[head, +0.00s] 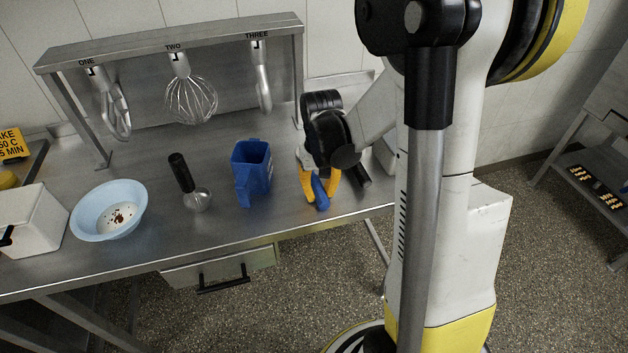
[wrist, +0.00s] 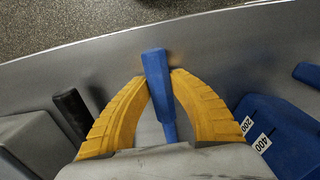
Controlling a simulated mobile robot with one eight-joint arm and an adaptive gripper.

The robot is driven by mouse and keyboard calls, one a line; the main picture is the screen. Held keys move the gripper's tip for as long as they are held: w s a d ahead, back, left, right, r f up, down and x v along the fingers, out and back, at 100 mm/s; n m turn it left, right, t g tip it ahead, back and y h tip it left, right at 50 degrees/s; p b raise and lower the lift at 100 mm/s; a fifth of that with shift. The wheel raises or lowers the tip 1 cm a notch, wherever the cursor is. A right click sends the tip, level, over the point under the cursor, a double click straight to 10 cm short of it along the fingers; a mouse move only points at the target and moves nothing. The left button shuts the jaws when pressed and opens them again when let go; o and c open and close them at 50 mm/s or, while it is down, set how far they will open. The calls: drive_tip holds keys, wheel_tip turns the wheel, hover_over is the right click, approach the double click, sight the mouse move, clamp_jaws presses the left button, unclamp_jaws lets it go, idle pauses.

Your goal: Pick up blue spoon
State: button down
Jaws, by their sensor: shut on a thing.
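The blue spoon (head: 320,190) is at the right part of the steel table in the head view. In the wrist view its blue handle (wrist: 156,75) lies between the two yellow fingers, which touch it from both sides. My gripper (head: 320,184) is shut on the handle. It also shows in the wrist view (wrist: 160,82). The rest of the spoon is hidden behind the gripper. I cannot tell whether the spoon still touches the table.
A blue measuring jug (head: 251,172) stands left of my gripper. A black-handled tool (head: 181,174) and a light blue bowl (head: 82,222) are farther left. A rack (head: 170,42) with hanging whisks stands behind. The table's front edge is close.

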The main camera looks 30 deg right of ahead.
drive_tip(key=shift+r+p, duration=0.35)
drive_tip(key=shift+r, duration=0.25)
drive_tip(key=r+p, duration=0.1)
drive_tip(key=r, duration=0.1)
drive_tip(key=s+r+p, duration=0.1)
drive_tip(key=r, duration=0.1)
drive_tip(key=shift+d, duration=0.15)
drive_tip(key=s+d+r+p, duration=0.2)
drive_tip(key=s+r+p, duration=0.2)
drive_tip(key=s, duration=0.6)
drive_tip(key=shift+s+r, duration=0.25)
drive_tip(key=shift+r, duration=0.65)
drive_tip(key=c, duration=1.8)
unclamp_jaws()
clamp_jaws()
